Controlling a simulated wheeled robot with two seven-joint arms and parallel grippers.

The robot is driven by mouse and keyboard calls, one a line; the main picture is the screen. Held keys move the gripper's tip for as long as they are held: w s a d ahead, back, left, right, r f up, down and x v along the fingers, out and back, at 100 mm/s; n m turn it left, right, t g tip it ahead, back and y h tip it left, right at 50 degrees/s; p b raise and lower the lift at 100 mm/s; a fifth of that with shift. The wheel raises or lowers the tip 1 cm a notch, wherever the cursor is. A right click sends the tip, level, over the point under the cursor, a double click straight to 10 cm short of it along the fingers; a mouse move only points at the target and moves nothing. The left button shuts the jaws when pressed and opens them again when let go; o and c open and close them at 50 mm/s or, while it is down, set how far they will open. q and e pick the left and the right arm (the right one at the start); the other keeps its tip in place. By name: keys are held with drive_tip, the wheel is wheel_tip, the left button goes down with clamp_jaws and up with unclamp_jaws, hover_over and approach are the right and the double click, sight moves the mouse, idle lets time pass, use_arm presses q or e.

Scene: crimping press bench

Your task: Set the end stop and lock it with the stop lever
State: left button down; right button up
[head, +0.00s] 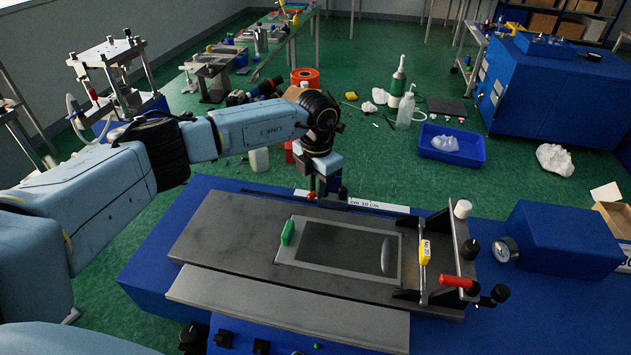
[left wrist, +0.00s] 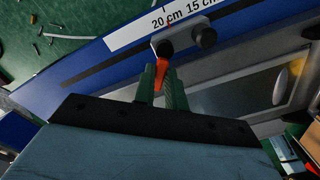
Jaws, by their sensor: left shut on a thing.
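My right gripper is out of view.
A grey plate with a framed window (head: 340,250) and a green handle (head: 288,232) lies on the blue bench. A clamp frame with a red handle (head: 456,281) and a blue box with a gauge (head: 505,250) stand at right. A blue tray (head: 472,148) is on the floor.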

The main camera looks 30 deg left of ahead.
use_arm(q)
drive_tip(key=shift+d+n, duration=0.2)
drive_tip(key=shift+n, duration=0.8)
drive_tip(key=c, duration=1.4)
unclamp_jaws()
drive_tip(key=shift+c, duration=0.2)
drive_tip(key=shift+r, duration=0.1)
wheel_tip(320, 180, up, 13)
drive_tip(key=b, duration=0.1)
drive_tip(key=shift+r, duration=0.15)
